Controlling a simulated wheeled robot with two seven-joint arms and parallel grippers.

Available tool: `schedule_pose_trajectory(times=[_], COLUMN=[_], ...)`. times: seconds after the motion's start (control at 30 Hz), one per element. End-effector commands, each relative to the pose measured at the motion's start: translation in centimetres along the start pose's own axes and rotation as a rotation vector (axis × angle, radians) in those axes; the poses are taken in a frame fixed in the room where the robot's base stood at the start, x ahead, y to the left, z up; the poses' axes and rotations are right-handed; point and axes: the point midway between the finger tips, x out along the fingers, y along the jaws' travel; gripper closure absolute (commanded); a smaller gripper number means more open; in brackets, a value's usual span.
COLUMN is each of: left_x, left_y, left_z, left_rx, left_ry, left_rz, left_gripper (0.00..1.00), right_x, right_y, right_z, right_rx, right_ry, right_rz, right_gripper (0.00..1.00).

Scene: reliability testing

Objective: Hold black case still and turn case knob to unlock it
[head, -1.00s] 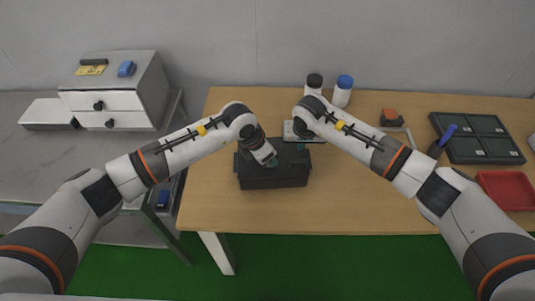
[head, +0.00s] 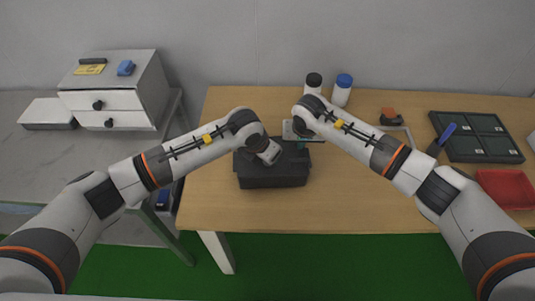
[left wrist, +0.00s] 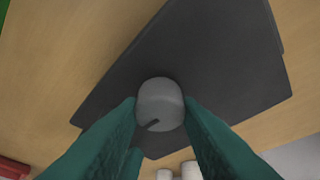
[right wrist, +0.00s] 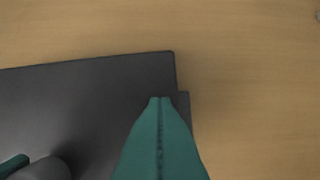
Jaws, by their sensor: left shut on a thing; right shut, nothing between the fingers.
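The black case (head: 272,176) stands on the wooden table between my two arms. Its dark top (left wrist: 215,65) fills much of the left wrist view. A round grey knob (left wrist: 160,103) with a dark mark sits on the top. My left gripper (left wrist: 160,112) is shut on the knob, one teal finger on each side. My right gripper (right wrist: 160,100) is shut and empty, its fingertips together over the case top near a corner; I cannot tell whether they touch it. In the head view the right gripper (head: 302,143) is at the case's back right. The knob is hidden there by my left wrist.
Behind the case are a black-capped bottle (head: 313,84), a blue-capped bottle (head: 342,92) and a light panel (head: 290,128). A dark divided tray (head: 462,157) and a red tray (head: 506,190) lie at right. The table in front right of the case is clear.

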Motion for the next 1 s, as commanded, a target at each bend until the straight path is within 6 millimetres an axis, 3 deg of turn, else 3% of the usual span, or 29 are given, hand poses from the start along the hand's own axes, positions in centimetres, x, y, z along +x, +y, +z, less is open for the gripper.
schedule_pose_trajectory(times=[0.07,0.1,0.2,0.57,0.67,1.0], left_x=[0.1,0.1,0.1,-0.4,-1.6,-8.7], left_y=[0.2,0.2,0.2,0.0,0.0,0.0], left_z=[0.2,0.2,0.1,0.0,0.0,0.1], left_rx=[0.001,0.001,0.001,0.001,0.001,0.003], left_ry=[-0.005,-0.005,-0.004,0.0,0.002,0.003], left_rz=[0.005,0.005,0.004,0.001,0.001,0.0], left_gripper=[0.91,0.64,0.47,0.46,0.46,0.46], right_x=[0.6,0.6,0.6,0.5,0.5,0.5], right_y=[-0.4,-0.4,-0.4,-0.3,-0.3,-0.3], right_z=[-0.4,-0.4,-0.4,-0.5,-0.5,-0.5], right_rx=[0.003,0.003,0.003,0.002,0.001,0.001], right_ry=[0.009,0.009,0.01,0.011,0.011,0.011], right_rz=[-0.01,-0.01,-0.011,-0.009,-0.009,-0.009], right_gripper=[1.0,1.0,1.0,1.0,1.0,1.0])
